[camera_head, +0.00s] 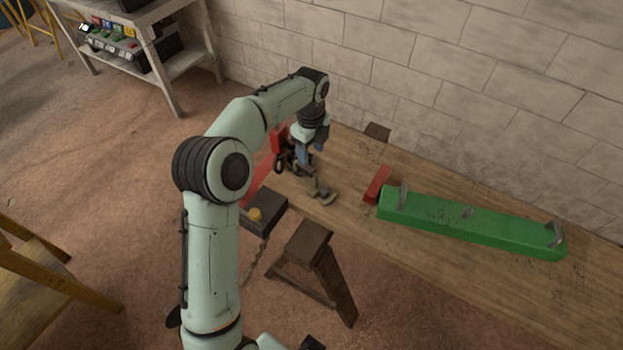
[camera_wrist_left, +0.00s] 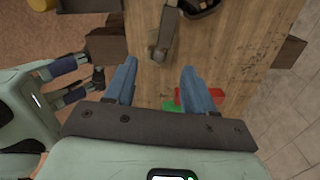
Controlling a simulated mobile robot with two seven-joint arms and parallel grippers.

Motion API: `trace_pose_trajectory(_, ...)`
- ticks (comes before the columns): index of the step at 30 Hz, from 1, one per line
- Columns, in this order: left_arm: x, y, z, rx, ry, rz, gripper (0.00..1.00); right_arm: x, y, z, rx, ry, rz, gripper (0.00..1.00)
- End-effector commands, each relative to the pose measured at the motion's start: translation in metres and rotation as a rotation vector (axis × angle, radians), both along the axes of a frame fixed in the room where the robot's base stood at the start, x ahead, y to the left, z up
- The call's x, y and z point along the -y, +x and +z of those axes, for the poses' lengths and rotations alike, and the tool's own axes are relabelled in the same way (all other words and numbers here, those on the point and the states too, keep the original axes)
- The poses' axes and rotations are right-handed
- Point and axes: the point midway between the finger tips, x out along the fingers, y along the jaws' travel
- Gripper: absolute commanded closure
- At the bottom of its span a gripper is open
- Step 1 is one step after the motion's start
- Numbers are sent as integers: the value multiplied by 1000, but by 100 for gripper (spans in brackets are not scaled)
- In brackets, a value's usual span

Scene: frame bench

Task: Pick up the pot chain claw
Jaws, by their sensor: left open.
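A grey metal tool that looks like the pot chain claw (camera_head: 322,193) lies on the wooden bench near its left end. In the left wrist view the claw (camera_wrist_left: 167,28) is beyond my fingertips, slightly right of the middle of the gap. My left gripper (camera_head: 306,160) points down above the bench beside it. Its blue fingers are spread and empty in the wrist view (camera_wrist_left: 159,64). My right gripper (camera_wrist_left: 84,78) shows at the left of the wrist view, fingers apart, away from the claw.
A long green beam (camera_head: 470,230) with grey brackets lies on the bench (camera_head: 350,160), a red block (camera_head: 377,184) at its end. A brick wall is behind.

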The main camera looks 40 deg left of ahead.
Motion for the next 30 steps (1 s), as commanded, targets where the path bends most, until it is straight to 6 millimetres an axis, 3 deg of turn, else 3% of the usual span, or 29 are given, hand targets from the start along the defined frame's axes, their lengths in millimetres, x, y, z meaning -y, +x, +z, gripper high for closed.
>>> trace_pose_trajectory(1,0,-1,-15,-6,-1,1,46,0,-2,-4,-2,0,0,53)
trace_pose_trajectory(6,-1,0,-43,-4,-1,2,46,0,-4,-8,-5,-1,0,53)
trace_pose_trajectory(14,-2,2,-62,-3,0,2,46,0,-4,-8,-4,0,0,53)
trace_pose_trajectory(21,-5,7,-96,-4,0,2,46,0,-4,-9,-5,1,1,53)
trace_pose_trajectory(30,-5,8,-105,0,1,2,46,0,-5,-9,-5,1,1,53)
